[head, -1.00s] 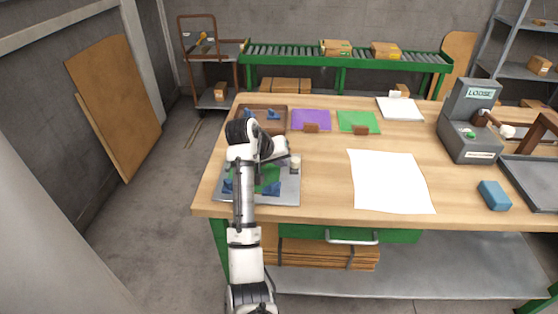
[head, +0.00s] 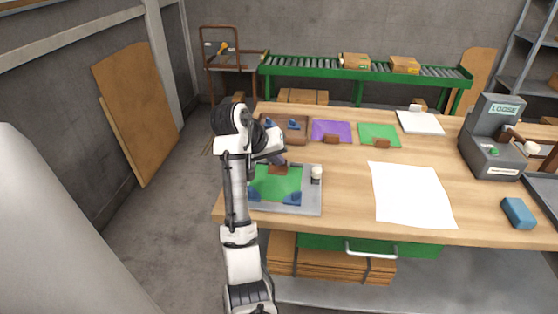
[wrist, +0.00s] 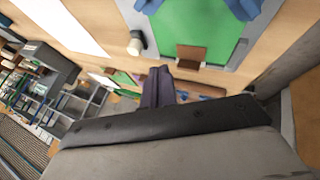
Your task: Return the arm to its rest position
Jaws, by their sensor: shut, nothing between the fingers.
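My arm reaches up from the bottom of the head view and bends over at the table's left edge. My gripper (head: 277,158) hangs above the back of a grey plate (head: 312,204), partly hidden by my wrist. In the wrist view its dark fingers (wrist: 158,88) are together and nothing shows between them. The plate carries a green sheet (head: 274,184), a brown block (head: 278,170), blue clamps (head: 292,198) at the front corners and a pale knob (head: 316,173). The fingers appear apart from the plate.
A wooden tray (head: 303,133) with blue pieces lies behind the gripper. Purple (head: 331,130) and green (head: 379,132) sheets, white paper (head: 411,195), a blue block (head: 518,212) and a grey machine (head: 494,140) are farther right. Floor is clear left of the table.

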